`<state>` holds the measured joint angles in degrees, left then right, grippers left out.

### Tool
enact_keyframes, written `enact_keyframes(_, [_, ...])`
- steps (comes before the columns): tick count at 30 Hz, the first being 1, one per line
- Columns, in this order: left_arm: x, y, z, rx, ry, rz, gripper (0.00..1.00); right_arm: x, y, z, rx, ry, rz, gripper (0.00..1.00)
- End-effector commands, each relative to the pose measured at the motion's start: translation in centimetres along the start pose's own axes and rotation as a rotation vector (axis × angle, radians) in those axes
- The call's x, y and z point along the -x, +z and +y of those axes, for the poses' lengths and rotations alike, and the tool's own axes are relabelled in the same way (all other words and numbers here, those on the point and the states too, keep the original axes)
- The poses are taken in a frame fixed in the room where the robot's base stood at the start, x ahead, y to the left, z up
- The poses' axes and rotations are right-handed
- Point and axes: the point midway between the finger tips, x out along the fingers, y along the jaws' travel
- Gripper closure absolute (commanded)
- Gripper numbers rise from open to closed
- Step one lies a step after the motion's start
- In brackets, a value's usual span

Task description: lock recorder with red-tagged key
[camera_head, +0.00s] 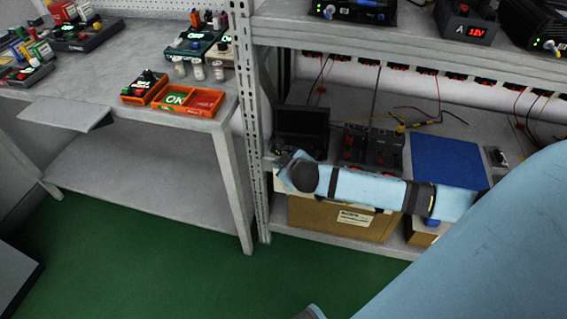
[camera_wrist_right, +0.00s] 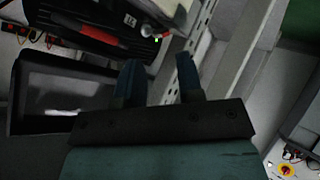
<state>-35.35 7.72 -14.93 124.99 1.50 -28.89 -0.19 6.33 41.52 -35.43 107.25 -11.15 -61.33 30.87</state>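A dark box with a black screen (camera_head: 302,124), likely the recorder, stands on the rack's middle shelf beside the left post. A dark box with a screen (camera_wrist_right: 65,92) also shows at the left of the right wrist view. My right gripper (camera_wrist_right: 158,68) is open, its two fingers apart with nothing visible between them. In the head view my right wrist is just in front of the screen box, and its fingers are hidden. A red elongated piece (camera_wrist_right: 90,34) lies along another dark unit at the top; I cannot tell whether it is the key's tag. My left gripper is out of view.
The slotted rack post (camera_head: 252,120) stands close left of my right wrist. A black panel with red parts (camera_head: 370,148) and a blue box (camera_head: 446,160) are to the right, a cardboard box (camera_head: 340,219) below.

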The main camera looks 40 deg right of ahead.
Motion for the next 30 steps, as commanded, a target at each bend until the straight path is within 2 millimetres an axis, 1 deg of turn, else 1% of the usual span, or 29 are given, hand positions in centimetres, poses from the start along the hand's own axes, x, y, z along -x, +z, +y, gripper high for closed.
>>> enact_keyframes(1, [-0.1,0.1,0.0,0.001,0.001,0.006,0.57,-1.3,0.1,-0.1,0.000,0.002,0.000,0.66])
enact_keyframes(3, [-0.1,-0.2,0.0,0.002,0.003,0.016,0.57,-2.5,0.1,-0.1,0.000,0.002,0.000,0.66])
enact_keyframes(6, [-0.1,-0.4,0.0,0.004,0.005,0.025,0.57,-4.0,0.1,-0.1,0.000,0.000,0.000,0.66])
enact_keyframes(9, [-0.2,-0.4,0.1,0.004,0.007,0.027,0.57,-5.1,0.0,-0.1,-0.001,0.000,0.001,0.66])
enact_keyframes(13, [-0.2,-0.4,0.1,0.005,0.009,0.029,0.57,-5.7,0.0,-0.1,0.000,-0.001,0.001,0.66])
enact_keyframes(21, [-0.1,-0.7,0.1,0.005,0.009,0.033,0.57,-5.8,0.0,-0.1,0.000,-0.001,0.001,0.66])
enact_keyframes(22, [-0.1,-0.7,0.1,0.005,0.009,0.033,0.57,-5.8,0.0,-0.1,0.000,-0.001,0.001,0.68])
enact_keyframes(23, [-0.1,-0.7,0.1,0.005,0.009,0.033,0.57,-5.8,0.0,-0.1,0.000,-0.001,0.001,0.75])
enact_keyframes(24, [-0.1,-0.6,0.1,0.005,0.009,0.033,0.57,-5.8,0.0,-0.1,0.000,-0.001,0.001,0.84])
enact_keyframes(26, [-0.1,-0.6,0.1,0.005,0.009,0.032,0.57,-5.8,0.0,-0.1,0.000,-0.001,0.001,0.98])
enact_keyframes(27, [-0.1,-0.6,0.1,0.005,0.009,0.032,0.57,-5.8,0.0,-0.1,0.000,-0.002,0.001,1.00])
enact_keyframes(30, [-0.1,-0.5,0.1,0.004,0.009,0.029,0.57,-5.8,0.0,-0.1,0.001,-0.001,0.000,1.00])
